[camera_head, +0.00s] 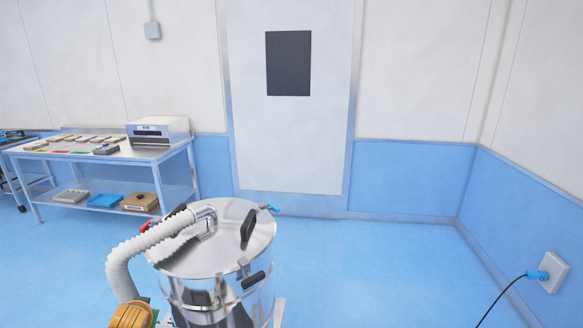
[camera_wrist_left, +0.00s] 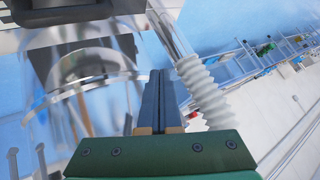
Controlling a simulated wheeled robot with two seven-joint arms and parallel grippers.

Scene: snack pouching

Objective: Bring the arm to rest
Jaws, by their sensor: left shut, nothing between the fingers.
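My left gripper (camera_wrist_left: 158,76) shows in the left wrist view as two dark fingers pressed together above a green plate. It is shut and empty. The steel drum (camera_wrist_left: 75,85) is close to the left of the fingers, and a white corrugated hose (camera_wrist_left: 207,97) is close to their right. Whether the fingers touch either one I cannot tell. In the head view the shiny drum (camera_head: 232,292) stands at the bottom centre, with the white hose (camera_head: 122,262) curving down from its lid. The left fingers cannot be made out there. My right gripper is in neither view.
A steel table (camera_head: 125,156) at the left carries a white machine (camera_head: 158,132) and several small items, with boxes on its lower shelf. A wall outlet (camera_head: 551,271) with a plugged-in black cable (camera_head: 500,298) is at the lower right. The blue floor (camera_head: 370,275) right of the drum is clear.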

